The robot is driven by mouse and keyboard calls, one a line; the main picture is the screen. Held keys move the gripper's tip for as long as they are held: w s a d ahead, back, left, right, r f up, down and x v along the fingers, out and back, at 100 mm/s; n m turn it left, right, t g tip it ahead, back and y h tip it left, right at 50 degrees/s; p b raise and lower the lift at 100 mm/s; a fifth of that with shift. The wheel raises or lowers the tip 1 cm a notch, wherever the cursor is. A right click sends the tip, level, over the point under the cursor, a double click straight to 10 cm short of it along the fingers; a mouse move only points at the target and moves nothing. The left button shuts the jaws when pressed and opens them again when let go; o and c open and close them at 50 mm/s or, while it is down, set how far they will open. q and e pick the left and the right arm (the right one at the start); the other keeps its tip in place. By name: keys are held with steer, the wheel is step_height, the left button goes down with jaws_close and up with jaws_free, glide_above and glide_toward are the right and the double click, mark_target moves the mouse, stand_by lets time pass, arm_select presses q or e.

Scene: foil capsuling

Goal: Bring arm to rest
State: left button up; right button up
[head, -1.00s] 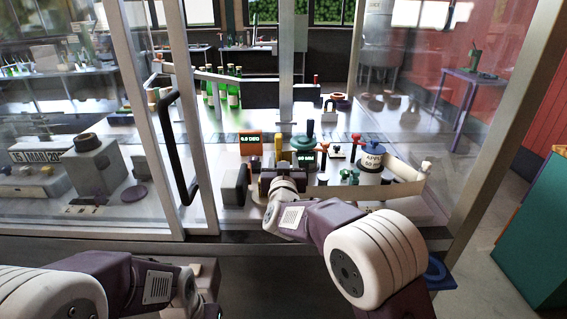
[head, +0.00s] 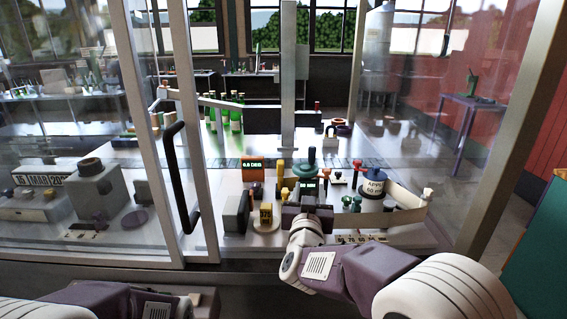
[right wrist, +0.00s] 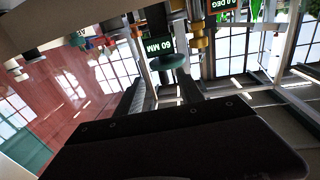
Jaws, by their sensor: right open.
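My right arm (head: 345,270) reaches in at the bottom right of the head view. My right gripper (head: 308,196) is in front of the glazed enclosure's instruments, near the green-topped device (head: 306,170). In the right wrist view its two fingers (right wrist: 162,90) stand apart, with no object held between them. A display reading 60 MM (right wrist: 159,46) shows upside down beyond them. My left arm (head: 100,300) lies low at the bottom left of the head view; its fingers are not visible.
The enclosure's frame has a black door handle (head: 181,178) left of my right arm. Green bottles (head: 236,112) stand farther back.

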steer(key=s+d+r+g+p, duration=0.15)
steer(key=d+p, duration=0.25)
steer(key=d, duration=0.6)
steer(key=s+f+g, duration=0.2)
steer(key=f, duration=0.1)
steer(key=s+d+f+n+g+y+p, duration=0.1)
steer(key=s+f, duration=0.1)
steer(key=f, duration=0.1)
steer(key=s+f+g+y+p, duration=0.1)
steer(key=s+f+g, duration=0.1)
steer(key=s+f, duration=0.1)
steer(key=shift+d+f+n+g, duration=0.3)
steer(key=shift+d+f+g, duration=0.1)
steer(key=shift+f, duration=0.2)
arm_select(q)
step_height(320, 180, up, 7)
arm_select(e)
steer(key=s+f+g, duration=0.4)
steer(key=s+f, duration=0.2)
steer(key=s, duration=0.4)
steer(key=s+f+g, duration=0.5)
steer(key=s+f, duration=0.1)
steer(key=s, duration=0.4)
steer(key=shift+s+a+y, duration=0.25)
steer(key=shift+a+y, duration=0.05)
steer(key=shift+y, duration=0.1)
